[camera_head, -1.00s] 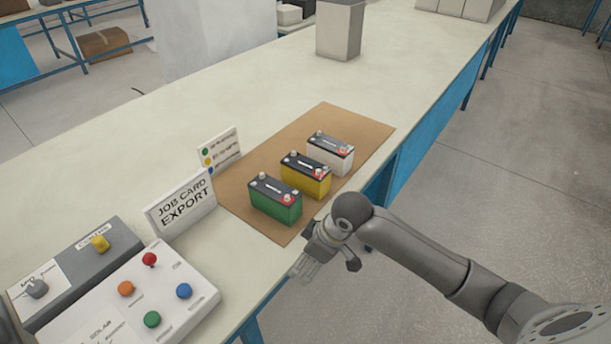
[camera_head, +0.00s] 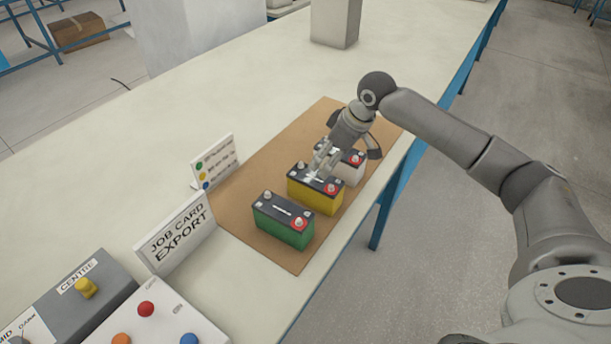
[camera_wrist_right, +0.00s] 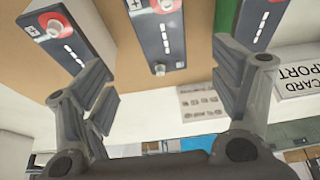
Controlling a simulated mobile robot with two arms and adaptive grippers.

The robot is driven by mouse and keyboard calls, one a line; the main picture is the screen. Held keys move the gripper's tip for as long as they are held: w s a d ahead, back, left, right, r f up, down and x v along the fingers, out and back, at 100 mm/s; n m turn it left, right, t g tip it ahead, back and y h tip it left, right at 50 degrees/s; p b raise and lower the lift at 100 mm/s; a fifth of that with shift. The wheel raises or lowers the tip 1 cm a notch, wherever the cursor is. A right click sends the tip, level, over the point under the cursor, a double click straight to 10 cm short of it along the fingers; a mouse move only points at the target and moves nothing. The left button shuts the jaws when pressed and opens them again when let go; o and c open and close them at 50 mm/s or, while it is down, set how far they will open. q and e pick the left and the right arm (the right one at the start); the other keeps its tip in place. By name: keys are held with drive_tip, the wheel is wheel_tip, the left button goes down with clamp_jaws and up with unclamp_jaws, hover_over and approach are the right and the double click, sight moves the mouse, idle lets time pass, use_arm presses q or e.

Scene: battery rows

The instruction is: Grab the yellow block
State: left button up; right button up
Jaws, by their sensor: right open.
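The yellow block is a battery-shaped block (camera_head: 316,197) with a dark top and a red terminal cap, standing in the middle of a row of three on a brown mat (camera_head: 245,213). My right gripper (camera_head: 320,167) is above it and partly covers its top in the head view. In the right wrist view the middle block's dark top (camera_wrist_right: 157,42) lies between and beyond the two spread fingers of the open, empty gripper (camera_wrist_right: 165,85). Whether a finger touches the block is unclear. My left gripper is out of view.
A green block (camera_head: 283,222) stands in front of the yellow one and a white block (camera_head: 349,170) behind, partly hidden by my gripper. A job card sign (camera_head: 176,234), a small colour-dot sign (camera_head: 214,160) and a button box (camera_head: 150,318) stand to the left.

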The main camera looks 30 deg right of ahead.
sight(316, 177)
drive_tip(key=shift+x, duration=0.95)
drive_tip(key=shift+s+p+x, duration=0.25)
drive_tip(key=shift+p+x, duration=0.1)
drive_tip(key=shift+x, duration=0.9)
drive_tip(key=shift+w+a+f, duration=0.15)
drive_tip(key=shift+f, duration=0.25)
drive_tip(key=p+x, duration=0.1)
drive_tip(key=x, duration=0.3)
drive_tip(key=shift+f+p, duration=0.3)
drive_tip(key=shift+f, duration=0.1)
drive_tip(key=shift+w, duration=0.1)
drive_tip(key=shift+c, duration=0.3)
drive_tip(key=c, duration=1.7)
clamp_jaws()
drive_tip(key=shift+w+r, duration=0.1)
drive_tip(key=shift+r, duration=0.1)
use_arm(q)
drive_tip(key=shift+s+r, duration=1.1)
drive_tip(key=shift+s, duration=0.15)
use_arm(e)
drive_tip(key=shift+f, duration=0.1)
